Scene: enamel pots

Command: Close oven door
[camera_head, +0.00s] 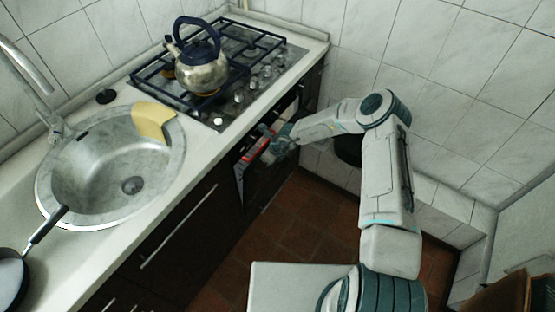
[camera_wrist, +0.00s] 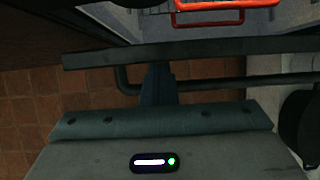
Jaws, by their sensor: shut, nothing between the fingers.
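The oven door (camera_head: 264,183) stands partly open below the hob in the head view. In the wrist view its dark top edge (camera_wrist: 220,49) runs across the picture, and a dark bar handle (camera_wrist: 235,82) runs along it. My gripper (camera_head: 272,142) is at the oven front, near the door's upper part. In the wrist view my gripper (camera_wrist: 158,80) is shut and empty, with its fingers pointing at the door beside the handle. I cannot tell whether they touch it. The oven cavity shows past the door edge, with something red (camera_wrist: 222,13) in it.
A kettle (camera_head: 203,72) stands on the gas hob (camera_head: 150,75) above the oven. A sink (camera_head: 95,165) is set in the counter to the left, with a pan (camera_head: 12,275) at its near end. The tiled floor (camera_head: 245,245) in front of the cabinets looks clear.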

